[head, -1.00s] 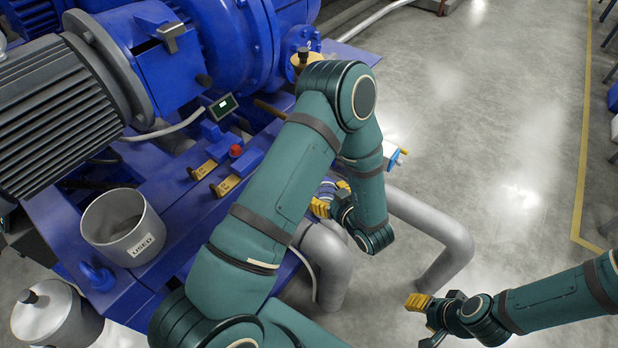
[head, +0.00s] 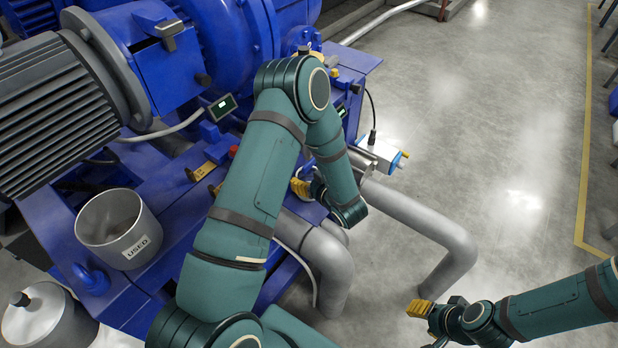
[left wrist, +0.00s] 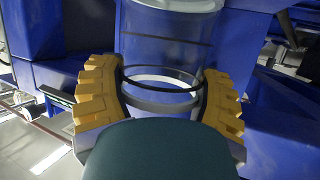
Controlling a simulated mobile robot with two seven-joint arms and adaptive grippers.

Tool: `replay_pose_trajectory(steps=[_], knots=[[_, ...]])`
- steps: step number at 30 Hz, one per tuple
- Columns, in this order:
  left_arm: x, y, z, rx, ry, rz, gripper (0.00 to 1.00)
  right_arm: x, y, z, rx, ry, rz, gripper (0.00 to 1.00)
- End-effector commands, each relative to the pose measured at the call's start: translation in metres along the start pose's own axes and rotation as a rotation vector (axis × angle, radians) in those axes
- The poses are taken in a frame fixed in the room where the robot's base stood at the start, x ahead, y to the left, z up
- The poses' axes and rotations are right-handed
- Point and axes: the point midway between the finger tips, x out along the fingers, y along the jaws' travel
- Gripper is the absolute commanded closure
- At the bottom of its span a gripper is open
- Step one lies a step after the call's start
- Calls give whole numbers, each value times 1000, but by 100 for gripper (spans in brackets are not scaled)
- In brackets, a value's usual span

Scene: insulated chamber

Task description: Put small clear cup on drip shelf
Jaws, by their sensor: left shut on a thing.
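My left gripper (left wrist: 160,95) is shut on the small clear cup (left wrist: 166,55), whose see-through wall and round rim show between the yellow fingers in the left wrist view. In the head view the left gripper (head: 303,190) is beside the blue machine base, partly behind my own forearm, and the cup is hidden there. I cannot pick out the drip shelf for certain in either view. My right gripper (head: 427,322) is at the lower right over the floor, its fingers apart and empty.
A metal pot marked USED (head: 118,230) stands on the blue base at left. A lidded pot (head: 45,315) is below it. Grey pipes (head: 425,220) curve out right of my left gripper.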

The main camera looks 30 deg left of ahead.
Motion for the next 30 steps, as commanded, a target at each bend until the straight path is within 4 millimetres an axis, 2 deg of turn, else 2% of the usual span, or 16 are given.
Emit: replay_pose_trajectory(steps=[5,6,8,9,20,23,30], knots=[[1,0,2,0,0,0,72,2,1,0,0,1,0,53],[1,0,3,0,0,0,26,2,1,0,0,1,0,53],[0,0,2,0,0,0,4,2,0,0,0,1,0,53],[0,0,2,0,0,0,0,1,0,0,0,1,0,53],[-3,0,-1,0,-1,1,0,-2,-1,0,0,0,0,53],[-16,1,-1,0,-1,2,0,-4,-2,0,0,-2,0,53],[-66,1,-2,2,-1,5,0,-14,-5,1,1,-6,0,53]])
